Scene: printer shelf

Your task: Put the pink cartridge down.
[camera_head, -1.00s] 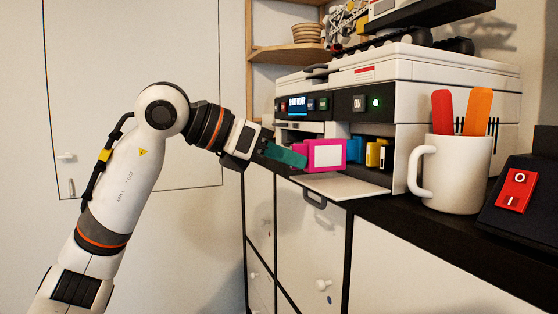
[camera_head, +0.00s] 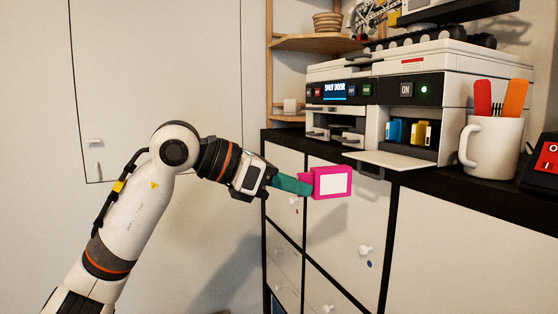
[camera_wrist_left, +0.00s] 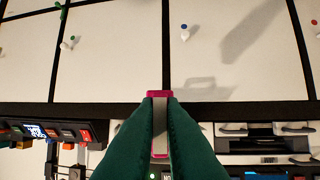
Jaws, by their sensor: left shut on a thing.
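The pink cartridge (camera_head: 333,183) with a white label is in my left gripper (camera_head: 307,189), in the air in front of the cabinet doors and below the counter edge. The teal fingers are shut on its left end. In the left wrist view the cartridge (camera_wrist_left: 159,94) shows as a pink edge between the two teal fingertips. The printer (camera_head: 455,85) stands on the counter with its front flap (camera_head: 392,160) lowered. A blue cartridge (camera_head: 396,131) and a yellow cartridge (camera_head: 419,133) sit inside its bay. My right gripper is not in view.
A white mug (camera_head: 491,148) with red and orange handles stands at the right, beside a red switch (camera_head: 548,156). Cabinet doors (camera_head: 340,225) lie below.

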